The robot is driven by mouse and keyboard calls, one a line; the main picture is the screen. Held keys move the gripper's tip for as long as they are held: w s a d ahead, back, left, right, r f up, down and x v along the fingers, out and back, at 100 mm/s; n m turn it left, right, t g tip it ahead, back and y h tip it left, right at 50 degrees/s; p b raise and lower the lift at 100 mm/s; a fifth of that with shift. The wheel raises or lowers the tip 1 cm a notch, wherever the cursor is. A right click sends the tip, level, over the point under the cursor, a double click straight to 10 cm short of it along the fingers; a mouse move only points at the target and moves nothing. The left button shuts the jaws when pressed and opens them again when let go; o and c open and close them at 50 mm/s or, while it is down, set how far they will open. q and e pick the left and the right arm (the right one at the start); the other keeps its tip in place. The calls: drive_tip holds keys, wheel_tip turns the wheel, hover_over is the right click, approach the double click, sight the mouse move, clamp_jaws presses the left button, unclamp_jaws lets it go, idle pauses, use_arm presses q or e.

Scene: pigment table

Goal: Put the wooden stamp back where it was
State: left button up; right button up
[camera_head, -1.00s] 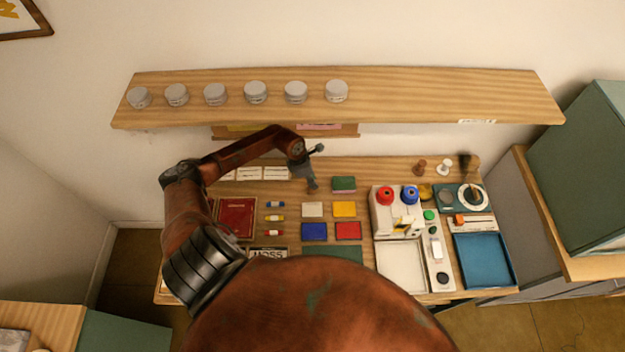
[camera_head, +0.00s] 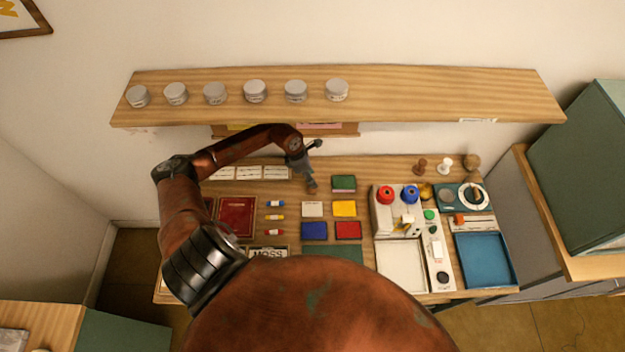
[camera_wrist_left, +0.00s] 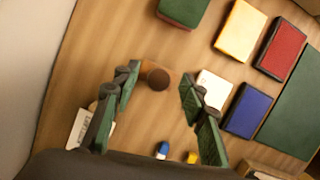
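A small brown wooden stamp (camera_head: 312,188) stands on the table behind the white pad, just below my left gripper (camera_head: 307,165). In the left wrist view the stamp (camera_wrist_left: 156,77) shows as a round brown piece with a darker end between the spread green-padded fingers of my left gripper (camera_wrist_left: 159,80). It lies nearer the left finger; I cannot tell whether they touch. The left gripper is open and empty. My right gripper is not in view.
Color pads, including a green pad (camera_head: 343,183), yellow pad (camera_head: 344,208) and white pad (camera_head: 312,209), lie close to the stamp. White cards (camera_head: 249,172) lie left. A shelf (camera_head: 440,95) with several jars overhangs the back. A white tray (camera_head: 401,268) stands right.

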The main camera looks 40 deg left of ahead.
use_arm(q)
drive_tip(key=shift+b+v, duration=0.3)
drive_tip(key=shift+v, duration=2.25)
